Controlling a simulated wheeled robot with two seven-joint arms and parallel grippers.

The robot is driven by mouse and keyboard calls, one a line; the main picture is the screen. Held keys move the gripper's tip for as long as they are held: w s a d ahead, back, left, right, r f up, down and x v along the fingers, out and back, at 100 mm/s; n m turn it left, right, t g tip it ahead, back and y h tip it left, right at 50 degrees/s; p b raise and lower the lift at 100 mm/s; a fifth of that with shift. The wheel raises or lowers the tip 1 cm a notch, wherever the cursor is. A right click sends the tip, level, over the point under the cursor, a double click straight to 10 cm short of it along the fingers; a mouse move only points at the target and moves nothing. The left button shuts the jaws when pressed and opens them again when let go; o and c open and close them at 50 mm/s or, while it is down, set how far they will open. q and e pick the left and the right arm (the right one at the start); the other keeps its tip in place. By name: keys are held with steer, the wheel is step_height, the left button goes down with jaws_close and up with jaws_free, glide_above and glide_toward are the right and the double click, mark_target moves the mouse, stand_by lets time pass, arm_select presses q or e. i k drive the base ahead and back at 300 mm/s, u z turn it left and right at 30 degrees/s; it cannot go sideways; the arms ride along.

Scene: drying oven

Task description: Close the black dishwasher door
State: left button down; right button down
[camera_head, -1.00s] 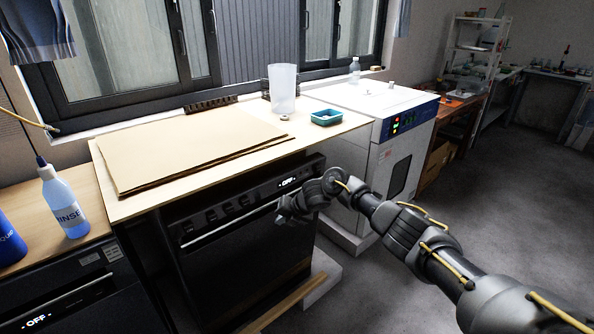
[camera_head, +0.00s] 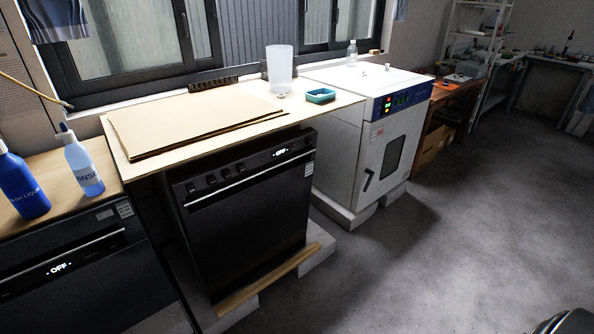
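The black dishwasher (camera_head: 245,215) stands under the wooden worktop in the middle of the head view. Its front door (camera_head: 250,228) looks upright and flush with the body, with a long handle bar (camera_head: 250,182) near the top. A lit "OFF" display (camera_head: 280,152) and several knobs sit on the panel above. Nothing touches the door. Neither gripper shows; only a dark piece of what seems to be my own arm is in the bottom right corner.
A second black appliance (camera_head: 75,270) with an "OFF" display stands at left, below rinse (camera_head: 84,170) and blue (camera_head: 22,190) bottles. A white oven (camera_head: 365,140) stands at right. A wooden strip (camera_head: 268,280) lies along the dishwasher's foot. The grey floor at right is clear.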

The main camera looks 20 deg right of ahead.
mark_target(230, 225)
steer(key=k, duration=1.15)
steer(key=z, duration=0.75)
steer(key=i, duration=1.1)
steer(key=u, duration=0.55)
steer(key=i, duration=0.85)
steer(key=u, duration=0.75)
